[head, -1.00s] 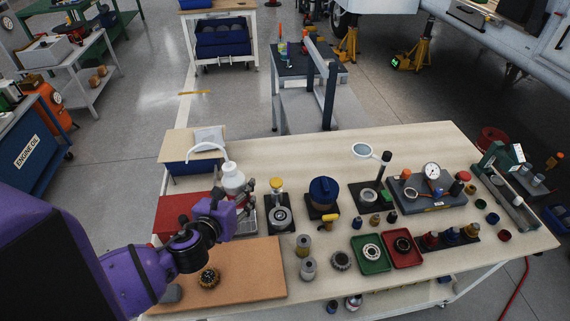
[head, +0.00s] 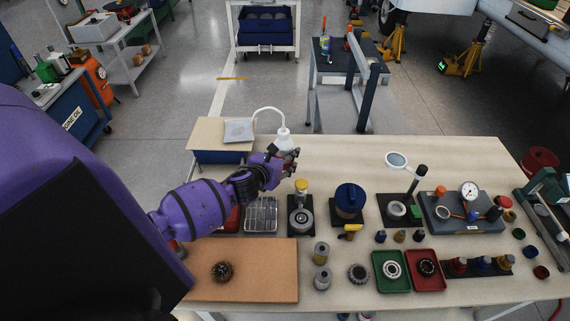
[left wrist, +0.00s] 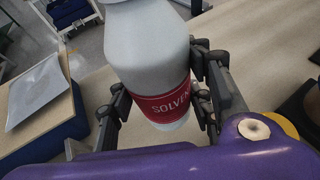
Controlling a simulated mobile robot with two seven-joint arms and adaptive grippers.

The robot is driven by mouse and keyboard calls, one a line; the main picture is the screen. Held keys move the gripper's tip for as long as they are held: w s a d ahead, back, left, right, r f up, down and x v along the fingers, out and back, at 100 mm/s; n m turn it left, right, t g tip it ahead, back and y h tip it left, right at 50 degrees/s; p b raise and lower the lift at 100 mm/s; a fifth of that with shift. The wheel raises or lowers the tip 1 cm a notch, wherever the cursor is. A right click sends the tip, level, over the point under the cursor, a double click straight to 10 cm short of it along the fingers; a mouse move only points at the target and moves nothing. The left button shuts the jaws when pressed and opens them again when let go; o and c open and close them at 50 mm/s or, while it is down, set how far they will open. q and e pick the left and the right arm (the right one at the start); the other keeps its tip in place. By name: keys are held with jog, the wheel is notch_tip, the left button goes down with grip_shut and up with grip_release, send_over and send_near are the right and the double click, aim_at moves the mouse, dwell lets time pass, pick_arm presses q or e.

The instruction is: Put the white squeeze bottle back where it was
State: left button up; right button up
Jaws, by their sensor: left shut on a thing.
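The white squeeze bottle (head: 283,138) has a curved white spout and shows at the back left of the workbench in the head view. In the left wrist view the bottle (left wrist: 147,45) fills the upper middle, with a red label reading "SOLVEN". My left gripper (head: 289,161) is shut on the bottle, with a finger on each side of it in the left wrist view (left wrist: 160,100). The bottle looks upright. I cannot tell whether its base touches the bench. My right gripper is not in view.
The workbench (head: 330,150) has clear room along its back edge. A wooden-topped blue box with a grey sheet (head: 239,131) stands left of the bottle. A metal tray (head: 261,213), a black stand with a yellow-topped part (head: 301,215) and a blue round part (head: 350,198) are nearer. A brown mat (head: 262,270) lies in front.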

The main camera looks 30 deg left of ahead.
pick_arm(q)
jog(key=shift+w+a+f, duration=0.25)
jog(key=shift+w+f, duration=0.25)
jog(key=shift+f, duration=0.25)
jog(key=shift+w+f+b, duration=0.15)
jog(key=shift+f+b, duration=0.05)
jog(key=shift+f, duration=0.7)
jog(key=shift+w+f+b, duration=0.15)
jog(key=shift+f+b, duration=0.05)
jog(key=shift+f, duration=0.65)
jog(key=shift+f, duration=0.35)
jog(key=o, duration=0.8)
jog(key=shift+a+r, duration=0.1)
jog(key=shift+s+r, duration=0.25)
jog(key=shift+r, duration=0.1)
jog(key=v, duration=1.1)
jog(key=shift+s, duration=0.25)
